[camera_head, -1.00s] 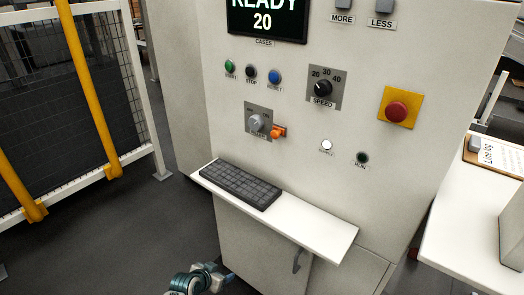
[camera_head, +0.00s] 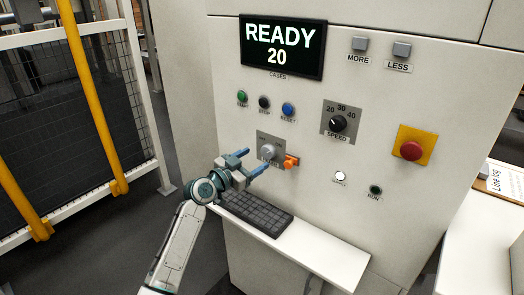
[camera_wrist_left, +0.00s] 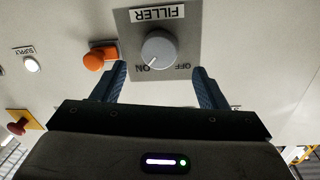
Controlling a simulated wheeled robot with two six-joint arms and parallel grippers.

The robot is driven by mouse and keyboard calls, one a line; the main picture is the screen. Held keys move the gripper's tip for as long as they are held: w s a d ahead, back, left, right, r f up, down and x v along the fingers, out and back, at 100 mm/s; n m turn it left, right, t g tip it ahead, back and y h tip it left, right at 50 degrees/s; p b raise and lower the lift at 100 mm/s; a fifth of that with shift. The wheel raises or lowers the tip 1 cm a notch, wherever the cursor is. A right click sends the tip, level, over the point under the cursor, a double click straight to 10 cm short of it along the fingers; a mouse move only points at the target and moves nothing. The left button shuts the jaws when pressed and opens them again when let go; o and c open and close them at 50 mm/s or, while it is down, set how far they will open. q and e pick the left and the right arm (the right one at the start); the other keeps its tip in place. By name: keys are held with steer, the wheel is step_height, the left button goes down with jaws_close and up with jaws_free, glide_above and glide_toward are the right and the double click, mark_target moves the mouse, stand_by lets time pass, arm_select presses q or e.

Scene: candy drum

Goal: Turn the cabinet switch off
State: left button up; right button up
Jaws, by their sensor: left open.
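The cabinet switch is a round grey knob (camera_head: 268,152) on a grey plate (camera_head: 291,147) low on the cabinet front. In the left wrist view, which is upside down, the knob (camera_wrist_left: 160,48) sits under the word FILLER, with ON and OFF marks. Its pointer seems to face the ON mark. My left gripper (camera_head: 257,159) is open just in front of the plate. In the left wrist view its two blue fingers (camera_wrist_left: 160,76) stand apart on either side of the knob's line, short of it. My right gripper is not in view.
An orange piece (camera_head: 290,161) sticks out beside the knob, close to one finger. A keyboard (camera_head: 256,212) lies on a white shelf (camera_head: 320,257) below. A red button (camera_head: 411,150) and a speed dial (camera_head: 338,124) are on the cabinet. The screen (camera_head: 281,47) reads READY 20.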

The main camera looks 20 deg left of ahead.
mark_target(266, 152)
arm_select(q)
steer(key=p+x, duration=0.1)
steer(key=x, duration=0.3)
steer(key=shift+r, duration=0.15)
steer(key=shift+w+d, duration=0.15)
steer(key=shift+w, duration=0.2)
steer(key=shift+f, duration=0.2)
steer(key=c, duration=1)
